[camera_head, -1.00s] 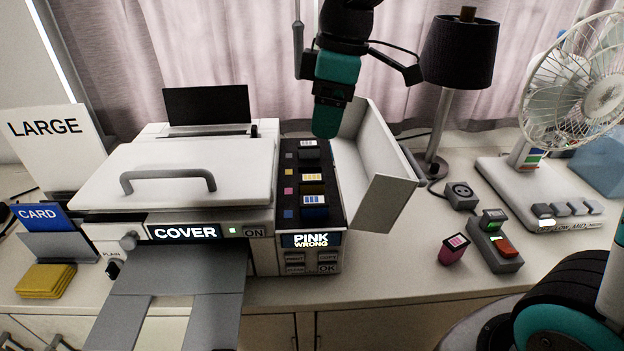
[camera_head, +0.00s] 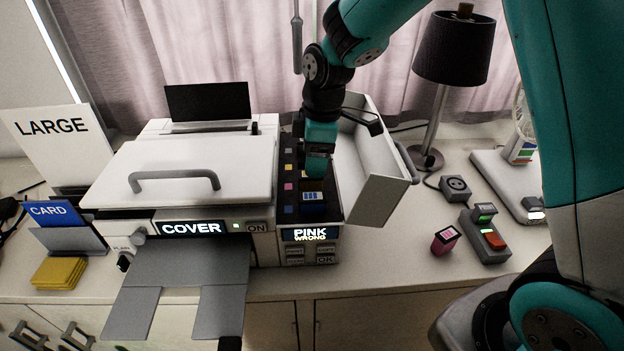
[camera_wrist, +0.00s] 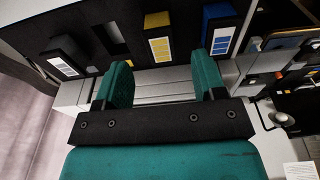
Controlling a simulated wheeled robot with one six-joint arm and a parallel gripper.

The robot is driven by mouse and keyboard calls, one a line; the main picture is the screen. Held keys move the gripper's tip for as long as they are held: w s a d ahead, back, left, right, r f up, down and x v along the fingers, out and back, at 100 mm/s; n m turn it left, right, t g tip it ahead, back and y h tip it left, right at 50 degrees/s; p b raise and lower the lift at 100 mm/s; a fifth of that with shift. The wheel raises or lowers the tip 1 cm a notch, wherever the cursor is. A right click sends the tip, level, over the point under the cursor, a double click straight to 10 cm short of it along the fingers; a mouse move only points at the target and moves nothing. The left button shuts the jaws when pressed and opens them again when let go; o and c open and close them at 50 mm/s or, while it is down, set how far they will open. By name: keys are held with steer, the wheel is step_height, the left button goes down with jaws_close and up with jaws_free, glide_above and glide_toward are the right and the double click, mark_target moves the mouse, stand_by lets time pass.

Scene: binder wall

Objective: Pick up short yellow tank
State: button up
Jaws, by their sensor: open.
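The yellow tank (camera_wrist: 157,41) sits in the dark tank bay between an empty slot (camera_wrist: 112,38) and the blue tank (camera_wrist: 219,34) in the wrist view. My gripper (camera_wrist: 162,62) is open and empty; its two teal fingers are spread, with the yellow tank lying between and just ahead of the tips in the picture. In the head view my gripper (camera_head: 318,168) is low over the bay, just behind the blue tank (camera_head: 313,197), and hides the yellow tank. I cannot tell if the fingers touch it.
A black tank (camera_wrist: 64,52) sits beyond the empty slot. The raised bay lid (camera_head: 378,170) stands close on the right. The printer cover (camera_head: 180,170) is on the left. A pink tank (camera_head: 445,240) stands on the counter near a switch box (camera_head: 485,235).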

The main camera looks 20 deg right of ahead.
steer(key=f, duration=0.1)
steer(key=f+p, duration=0.1)
steer(key=f, duration=0.1)
steer(key=f+p, duration=0.1)
steer(key=shift+a+f, duration=0.35)
steer(key=shift+f, duration=0.05)
steer(key=c, duration=1)
steer(key=shift+r, duration=0.1)
step_height(320, 180, up, 20)
steer(key=b, duration=0.4)
steer(key=shift+r+p, duration=2)
steer(key=shift+r, duration=0.45)
